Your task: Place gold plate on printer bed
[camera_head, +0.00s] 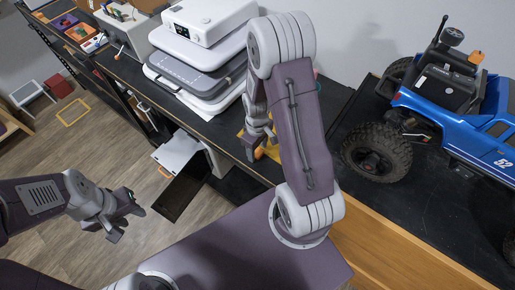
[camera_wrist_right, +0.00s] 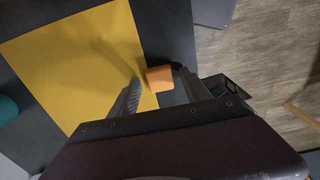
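The gold plate (camera_wrist_right: 75,70) is a flat yellow sheet on the dark bench top. In the head view only a bit of it (camera_head: 270,152) shows beside my right arm. An orange block (camera_wrist_right: 160,78) sits at the plate's edge, between the fingers of my right gripper (camera_wrist_right: 158,85). The fingers stand apart, with small gaps beside the block. In the head view the right gripper (camera_head: 258,143) points down at the plate. My left gripper (camera_head: 124,212) is open and empty over the floor at left. I cannot make out which surface is the printer bed.
A white and grey layered machine (camera_head: 200,60) stands on the bench behind my right arm. A blue toy crawler truck (camera_head: 465,110) with big black tyres is at right. A teal object (camera_wrist_right: 8,108) lies beside the plate. Floor is free at left.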

